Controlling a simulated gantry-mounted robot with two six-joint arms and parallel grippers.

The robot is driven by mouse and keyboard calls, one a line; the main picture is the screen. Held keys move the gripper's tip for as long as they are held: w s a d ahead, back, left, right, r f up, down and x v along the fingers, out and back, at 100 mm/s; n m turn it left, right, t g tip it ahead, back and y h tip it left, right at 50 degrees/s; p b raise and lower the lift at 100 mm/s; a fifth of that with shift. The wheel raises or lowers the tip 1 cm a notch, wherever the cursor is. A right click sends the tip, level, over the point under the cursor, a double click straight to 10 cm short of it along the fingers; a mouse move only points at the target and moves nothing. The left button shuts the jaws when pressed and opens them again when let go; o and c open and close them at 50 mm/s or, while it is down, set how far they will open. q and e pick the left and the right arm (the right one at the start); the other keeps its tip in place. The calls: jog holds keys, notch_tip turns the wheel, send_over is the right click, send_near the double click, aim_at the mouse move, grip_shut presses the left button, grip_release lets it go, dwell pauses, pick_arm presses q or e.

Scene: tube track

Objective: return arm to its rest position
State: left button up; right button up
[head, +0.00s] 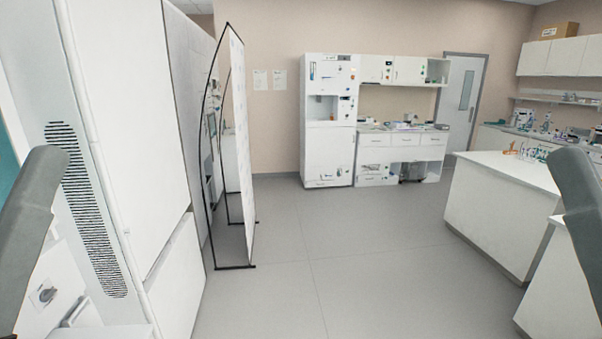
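Only grey links of my own two arms show in the head view, one at the left edge and one at the right edge. Neither gripper is in view, so I cannot see their fingers or whether they hold anything. No tube or tube track can be made out in this view.
A tall white cabinet (160,150) stands close on the left, with a black-framed panel (236,150) beyond it. White benches (505,210) stand on the right. A white cabinet unit (330,155) and a door (463,95) are at the back. The grey floor (350,260) between is clear.

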pick_arm(q)
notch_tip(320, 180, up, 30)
jog(key=p, duration=2.7)
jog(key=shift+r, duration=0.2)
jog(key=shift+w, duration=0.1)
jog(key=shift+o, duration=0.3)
